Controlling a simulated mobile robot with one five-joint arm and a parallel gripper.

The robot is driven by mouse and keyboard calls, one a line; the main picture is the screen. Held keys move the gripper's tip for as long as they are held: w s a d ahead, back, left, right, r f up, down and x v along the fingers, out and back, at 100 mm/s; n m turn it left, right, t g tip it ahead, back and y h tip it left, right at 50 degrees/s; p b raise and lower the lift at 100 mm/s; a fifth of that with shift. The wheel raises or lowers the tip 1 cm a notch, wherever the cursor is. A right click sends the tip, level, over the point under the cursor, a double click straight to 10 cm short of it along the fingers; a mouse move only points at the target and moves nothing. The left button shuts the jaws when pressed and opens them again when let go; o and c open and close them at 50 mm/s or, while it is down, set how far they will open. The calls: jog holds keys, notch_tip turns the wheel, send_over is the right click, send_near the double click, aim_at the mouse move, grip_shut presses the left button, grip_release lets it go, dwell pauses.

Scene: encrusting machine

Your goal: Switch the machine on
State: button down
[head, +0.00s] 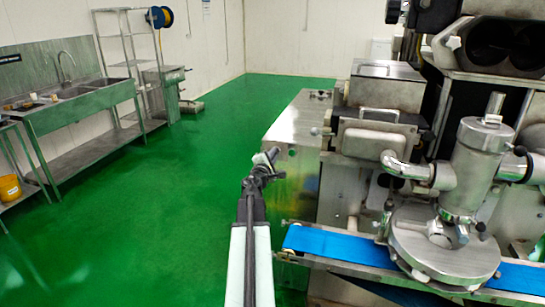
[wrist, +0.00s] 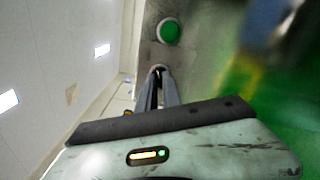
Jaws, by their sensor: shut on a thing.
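The encrusting machine (head: 296,140), a steel unit with a blue conveyor belt (head: 335,245), stands at the right in the head view. My gripper (head: 266,160) is at the left side of its steel cabinet. In the wrist view my gripper (wrist: 157,72) has its fingers together on a small round knob (wrist: 157,67) on a grey panel, and its jaws hide most of it. A round green button (wrist: 168,31) sits on the same panel, just beyond the fingertips and apart from them.
A steel sink bench (head: 80,95) and a wire shelf (head: 128,45) stand along the left wall. A yellow bucket (head: 10,187) is at the far left. The green floor (head: 150,200) between the bench and the machine is clear.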

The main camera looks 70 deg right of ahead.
jog(key=shift+d+r+m, duration=0.1)
jog(key=shift+r+m, duration=0.05)
jog(key=shift+m, duration=7.25)
jog(key=c, duration=1.5)
grip_release()
